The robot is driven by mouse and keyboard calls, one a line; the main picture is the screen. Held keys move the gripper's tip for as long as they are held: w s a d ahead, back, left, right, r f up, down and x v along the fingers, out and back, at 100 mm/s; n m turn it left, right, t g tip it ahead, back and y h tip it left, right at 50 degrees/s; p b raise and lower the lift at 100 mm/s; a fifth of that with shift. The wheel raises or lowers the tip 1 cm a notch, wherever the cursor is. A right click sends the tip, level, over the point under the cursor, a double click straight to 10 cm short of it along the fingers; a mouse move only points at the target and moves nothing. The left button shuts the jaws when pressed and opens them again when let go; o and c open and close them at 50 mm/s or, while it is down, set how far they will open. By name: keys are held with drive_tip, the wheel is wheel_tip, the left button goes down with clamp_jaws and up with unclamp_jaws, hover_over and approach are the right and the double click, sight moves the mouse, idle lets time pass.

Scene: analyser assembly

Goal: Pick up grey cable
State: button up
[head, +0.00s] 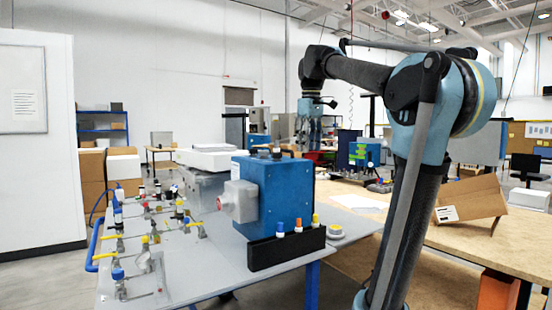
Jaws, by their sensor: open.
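I cannot make out a grey cable in the head view. My arm rises at the right, bends at its elbow and reaches left and away. Its far end hangs down behind the blue analyser box (281,192), with my gripper (312,140) small and indistinct there. My gripper is open, and I see nothing held in it. The blue box has a light grey housing on its left side and stands on the grey worktable (205,272).
Valves with yellow and red handles (150,238) and small fittings crowd the worktable's left side. A black block (286,248) with coloured knobs stands at its front right. A wooden table (480,237) at the right bears a cardboard box (470,198).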

drive_tip(key=w+a+r+n+g, duration=0.1)
drive_tip(key=w+a+r+n, duration=0.25)
drive_tip(key=a+r, duration=0.35)
drive_tip(key=w+a+r+n, duration=0.3)
drive_tip(key=w+a+r, duration=0.2)
drive_tip(key=r, duration=0.4)
hover_over(277, 149)
drive_tip(key=w, duration=0.2)
drive_tip(key=f, duration=1.1)
drive_tip(key=shift+a+f, duration=0.3)
drive_tip(key=shift+s+d+f, duration=0.15)
drive_tip(key=shift+f, duration=1.2)
drive_tip(key=shift+s+d+f, duration=0.1)
drive_tip(key=shift+s+f, duration=0.05)
drive_tip(key=shift+f, duration=1.2)
drive_tip(key=shift+c, duration=0.2)
clamp_jaws()
